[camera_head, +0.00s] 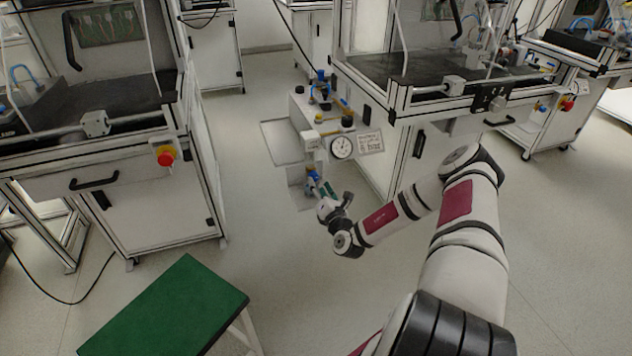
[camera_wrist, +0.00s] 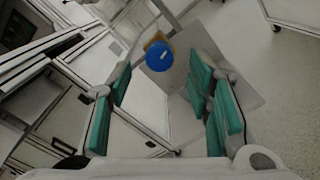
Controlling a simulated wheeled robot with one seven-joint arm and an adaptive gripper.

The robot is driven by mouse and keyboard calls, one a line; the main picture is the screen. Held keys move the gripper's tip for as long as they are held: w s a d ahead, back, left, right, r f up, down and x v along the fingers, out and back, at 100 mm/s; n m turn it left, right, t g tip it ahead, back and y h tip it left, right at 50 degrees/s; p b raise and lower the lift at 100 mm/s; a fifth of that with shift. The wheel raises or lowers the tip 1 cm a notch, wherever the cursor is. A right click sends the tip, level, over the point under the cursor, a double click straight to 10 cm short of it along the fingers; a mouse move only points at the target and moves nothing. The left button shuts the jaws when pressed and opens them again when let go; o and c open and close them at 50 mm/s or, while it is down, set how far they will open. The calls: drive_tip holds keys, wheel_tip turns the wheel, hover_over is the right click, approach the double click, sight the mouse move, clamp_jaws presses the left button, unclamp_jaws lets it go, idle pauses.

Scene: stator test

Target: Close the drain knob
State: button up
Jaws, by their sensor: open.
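A round blue knob (camera_wrist: 159,59) with a white mark, on a brassy yellow fitting, shows in the wrist view; I take it to be the drain knob. In the head view a small blue part (camera_head: 312,174) sits low on the air unit, right at my gripper (camera_head: 325,190). My gripper (camera_wrist: 160,92) is open, with teal finger pads to the left and right of the knob in the wrist view. Gaps show on both sides of the knob. I cannot tell whether the knob lies between the pads or just beyond the fingertips.
The air unit carries a round gauge (camera_head: 342,147), a label plate (camera_head: 369,142) and an upper blue valve (camera_head: 320,85). A white cabinet stands close beside it. A green-topped table (camera_head: 170,310) is at the front left. Open floor lies between.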

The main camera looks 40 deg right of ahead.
sight(315, 178)
drive_tip(key=v, duration=0.8)
drive_tip(key=w+d+n+b, duration=0.1)
drive_tip(key=w+n+b, duration=0.2)
drive_tip(key=b, duration=0.3)
drive_tip(key=w+d+n+b, duration=0.1)
drive_tip(key=w+n+b, duration=0.2)
drive_tip(key=b, duration=0.4)
drive_tip(key=w+d+n+b, duration=0.1)
drive_tip(key=w+n+b, duration=0.2)
drive_tip(key=w+b, duration=0.2)
drive_tip(key=shift+r+b, duration=0.2)
drive_tip(key=shift+b, duration=0.6)
clamp_jaws()
